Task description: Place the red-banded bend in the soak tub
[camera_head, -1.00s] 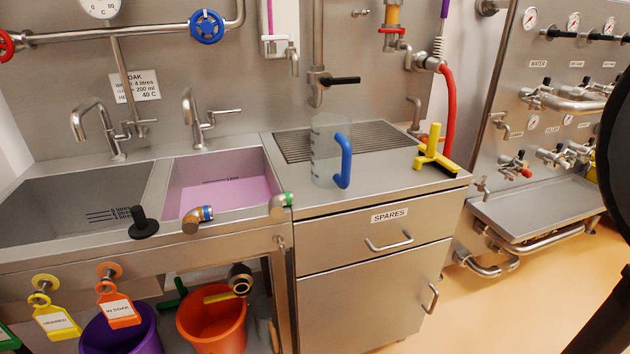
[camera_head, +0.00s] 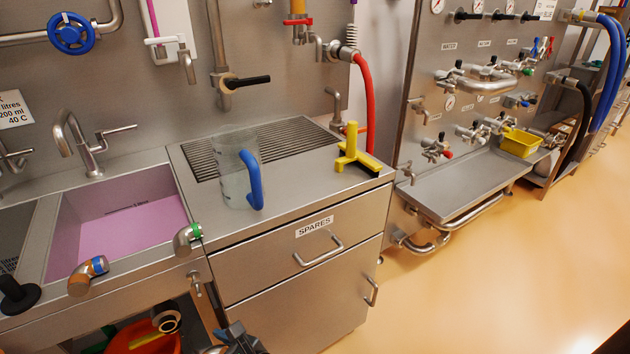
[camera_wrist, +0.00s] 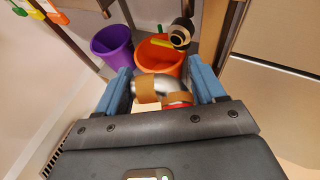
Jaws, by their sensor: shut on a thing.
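My gripper (camera_wrist: 163,82) is shut on the red-banded bend (camera_wrist: 152,84), a curved metal elbow with tan ends and a red band, seen between the blue fingers in the wrist view. In the head view my gripper (camera_head: 240,340) shows only partly at the bottom edge, in front of the cabinet; the bend is not clear there. The soak tub (camera_head: 110,192) is the steel sink with pink liquid at left, up and left of my gripper. A blue-banded bend (camera_head: 88,275) and a green-banded bend (camera_head: 188,240) sit on its front rim.
A clear jug (camera_head: 230,175) with a blue handle and a yellow tool (camera_head: 355,155) stand on the counter right of the tub. A black knob (camera_head: 15,293) is at far left. Below are an orange bucket (camera_wrist: 158,57) and purple bucket (camera_wrist: 112,43). The floor at right is clear.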

